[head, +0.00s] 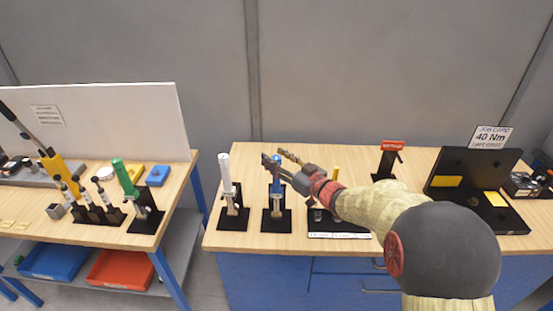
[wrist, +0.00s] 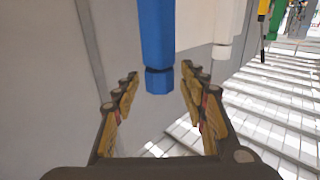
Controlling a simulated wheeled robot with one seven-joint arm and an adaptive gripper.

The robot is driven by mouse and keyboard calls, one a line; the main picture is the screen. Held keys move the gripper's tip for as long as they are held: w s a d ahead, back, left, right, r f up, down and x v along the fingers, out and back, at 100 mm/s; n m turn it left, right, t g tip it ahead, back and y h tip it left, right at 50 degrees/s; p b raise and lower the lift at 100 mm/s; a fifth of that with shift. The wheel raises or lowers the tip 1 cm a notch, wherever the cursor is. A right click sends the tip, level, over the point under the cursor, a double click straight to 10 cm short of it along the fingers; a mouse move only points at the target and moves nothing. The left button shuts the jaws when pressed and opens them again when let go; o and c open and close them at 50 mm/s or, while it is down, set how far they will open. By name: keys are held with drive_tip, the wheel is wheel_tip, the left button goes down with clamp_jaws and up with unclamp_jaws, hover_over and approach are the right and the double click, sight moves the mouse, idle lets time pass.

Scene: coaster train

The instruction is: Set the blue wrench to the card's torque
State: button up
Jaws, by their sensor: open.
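The blue wrench (head: 276,185) stands upright in a black stand (head: 270,226) on the right-hand bench. My gripper (head: 279,158) is at the wrench's upper end, with its fingers open. In the wrist view the blue wrench (wrist: 157,35) comes down from the top edge. Its faceted end, below a dark ring, lies between the open fingertips (wrist: 160,80), with gaps visible on both sides. The job card (head: 491,137) reads 40 Nm, with a smaller line under it that is hard to read. The wrench's scale cannot be read.
A white wrench (head: 225,172) stands left of the blue one. A yellow-topped tool (head: 336,173) is partly hidden behind my arm. A green wrench (head: 122,175) stands on the left bench.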

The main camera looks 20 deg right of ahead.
drive_tip(key=shift+c, duration=0.9)
clamp_jaws()
